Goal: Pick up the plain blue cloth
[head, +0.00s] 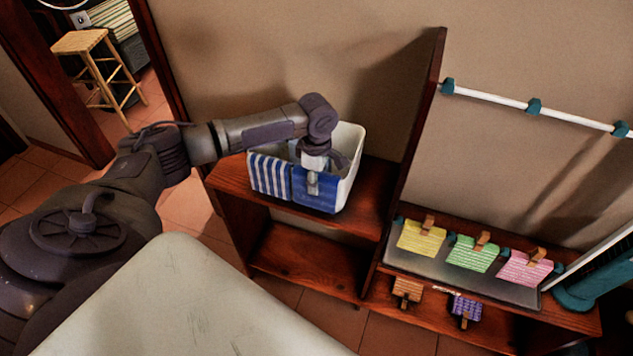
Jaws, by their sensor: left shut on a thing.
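The plain blue cloth (318,195) hangs over the front rim of a white bin (349,165) on the wooden shelf. A blue-and-white striped cloth (268,175) hangs beside it on the left, over the same rim. My left gripper (313,182) points down at the bin's front edge and is shut on the plain blue cloth. The gripper hides the cloth's upper part and some of the bin's inside. My right gripper does not show.
Yellow (421,238), green (472,254) and pink (524,268) cloths with clips lie on a grey tray at the right. A tall wooden panel (408,150) stands between bin and tray. A white rail (500,99) runs along the wall. The lower shelf (305,262) is empty.

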